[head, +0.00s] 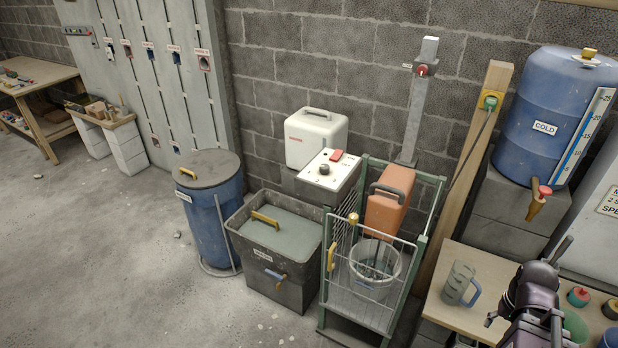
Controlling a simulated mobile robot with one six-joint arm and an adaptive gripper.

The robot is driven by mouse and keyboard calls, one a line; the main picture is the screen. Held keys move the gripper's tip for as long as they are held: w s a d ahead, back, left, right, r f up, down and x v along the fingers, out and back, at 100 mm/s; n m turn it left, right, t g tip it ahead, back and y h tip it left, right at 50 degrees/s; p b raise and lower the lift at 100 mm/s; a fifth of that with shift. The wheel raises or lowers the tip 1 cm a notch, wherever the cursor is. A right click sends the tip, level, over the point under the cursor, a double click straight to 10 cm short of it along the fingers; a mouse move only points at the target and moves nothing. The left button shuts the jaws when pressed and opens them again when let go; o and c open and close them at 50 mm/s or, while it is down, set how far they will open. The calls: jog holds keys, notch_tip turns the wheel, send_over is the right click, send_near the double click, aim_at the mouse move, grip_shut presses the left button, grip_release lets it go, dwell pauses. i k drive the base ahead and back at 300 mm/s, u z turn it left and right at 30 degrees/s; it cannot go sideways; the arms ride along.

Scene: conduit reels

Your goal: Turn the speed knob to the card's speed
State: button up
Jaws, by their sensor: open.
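A white control box (327,181) stands by the wall left of the caged mixer. A small dark round knob (323,169) and a red switch (336,155) sit on its sloped top; the knob's marks are too small to read. A red knob (422,70) also sits on the grey post above the orange mixer body (387,205). A white card (608,203) at the right edge is cut off; only "M", "2 S" and "SPE" show. My gripper (523,322) is at the bottom right over the wooden bench, open, far from the control box. Its fingertips are partly unclear.
The green-framed cage (427,240) holds a clear bucket (374,270) under the mixer. A grey tub (285,285) and blue barrel (203,215) stand left. A jug (459,283) is on the bench (437,312), below a blue COLD tank (553,115).

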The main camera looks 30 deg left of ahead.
aim_at(324, 169)
jog(key=u, duration=1.15)
jog(key=k, duration=0.95)
jog(key=i, duration=0.85)
